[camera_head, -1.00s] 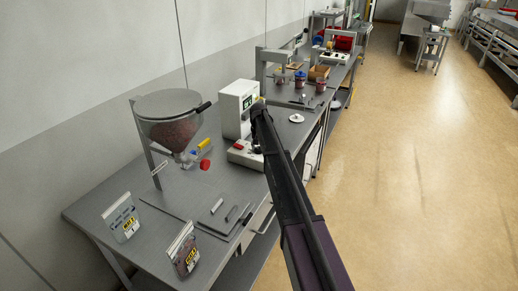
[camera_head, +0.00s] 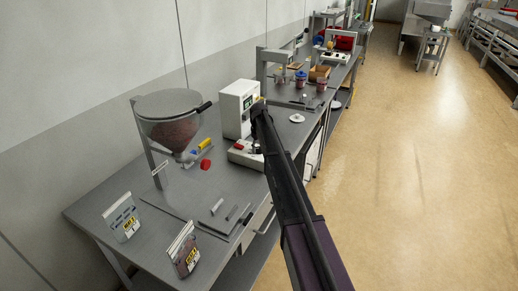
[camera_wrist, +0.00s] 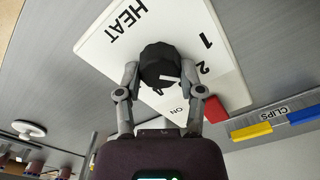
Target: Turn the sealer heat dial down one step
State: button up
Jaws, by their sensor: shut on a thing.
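The heat dial (camera_wrist: 158,60) is a black knob on the sealer's white panel (camera_wrist: 105,45), with the word HEAT beside it. My gripper (camera_wrist: 160,75) is shut on the dial, one finger on each side. In the head view the sealer's white base (camera_head: 240,154) stands on the bench, and my arm hides most of the dial.
A red block (camera_wrist: 216,109), a yellow block (camera_wrist: 251,131) and a blue block (camera_wrist: 304,114) lie beside the panel near a CLIPS label. A hopper (camera_head: 170,125) stands left of a white box (camera_head: 236,110). Two pouches stand at the bench front.

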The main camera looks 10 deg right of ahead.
jog(key=o, duration=1.2)
jog(key=shift+c, duration=0.2)
jog(key=shift+m, duration=0.4)
